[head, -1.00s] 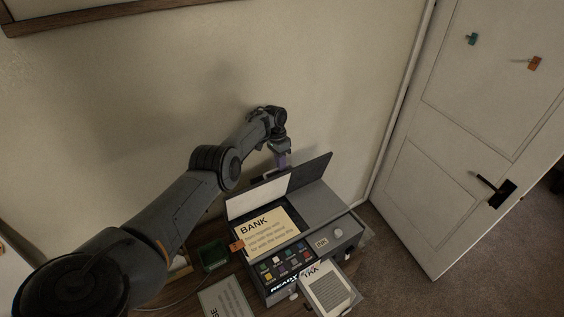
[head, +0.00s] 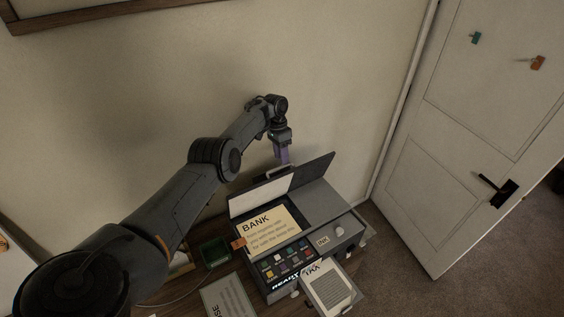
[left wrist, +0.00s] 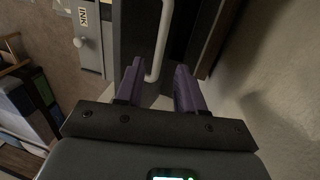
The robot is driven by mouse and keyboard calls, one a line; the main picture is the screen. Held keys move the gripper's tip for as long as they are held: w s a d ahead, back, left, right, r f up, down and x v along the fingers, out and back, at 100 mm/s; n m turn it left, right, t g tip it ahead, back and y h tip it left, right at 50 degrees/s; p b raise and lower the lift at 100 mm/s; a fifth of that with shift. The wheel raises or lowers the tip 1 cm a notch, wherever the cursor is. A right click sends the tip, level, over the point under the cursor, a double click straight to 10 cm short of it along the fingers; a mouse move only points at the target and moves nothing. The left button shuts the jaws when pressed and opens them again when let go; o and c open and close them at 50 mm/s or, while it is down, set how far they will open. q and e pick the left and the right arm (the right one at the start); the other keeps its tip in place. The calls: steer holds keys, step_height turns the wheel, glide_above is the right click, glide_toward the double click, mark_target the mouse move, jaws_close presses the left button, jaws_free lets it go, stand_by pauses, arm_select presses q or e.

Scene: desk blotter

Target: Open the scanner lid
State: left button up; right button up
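The scanner (head: 325,205) stands on the desk. Its lid (head: 260,194) is raised, with its white underside facing the front. A sheet marked BANK (head: 268,230) lies on the exposed scanning bed. A pale bar handle (head: 279,171) is at the back of the lid; it also shows in the left wrist view (left wrist: 164,38). My left gripper (head: 284,162) is just above and behind the handle. In the left wrist view, its purple fingers (left wrist: 159,68) are apart, with the handle's near end appearing between them; I cannot tell its exact depth. My right gripper is out of view.
A dark upright panel (head: 312,172) stands beside the lid. A printed page (head: 328,287) lies in the front tray. A green box (head: 214,252) and a card (head: 226,299) are left of the scanner. The wall is close behind; a door (head: 480,130) is right.

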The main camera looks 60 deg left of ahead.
arm_select(q)
step_height(320, 180, up, 6)
steer(key=a, duration=0.1)
steer(key=shift+a+r+b, duration=0.15)
steer(key=shift+r+b, duration=0.05)
steer(key=shift+b, duration=0.25)
